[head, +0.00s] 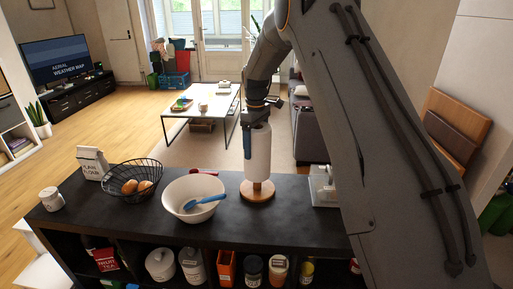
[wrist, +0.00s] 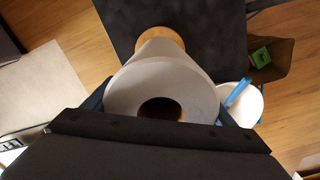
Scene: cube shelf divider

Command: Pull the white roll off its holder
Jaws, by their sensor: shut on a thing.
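The white roll (head: 257,152) is upright above the dark shelf top, and its open upper end shows in the wrist view (wrist: 197,92). My gripper (head: 256,130) is shut on the roll from above; a blue finger shows along its left side in the head view. In the wrist view my gripper (wrist: 160,112) has a blue finger on each side of the roll. The round wooden holder base (head: 258,194) stands on the shelf top. A short wooden piece shows between the base and the roll's lower end. Whether the post still reaches inside the roll is hidden.
A white bowl (head: 194,194) with a blue spoon (head: 204,201) stands left of the holder. A wire basket (head: 118,180), a flour bag (head: 92,162) and a white jar (head: 51,199) stand farther left.

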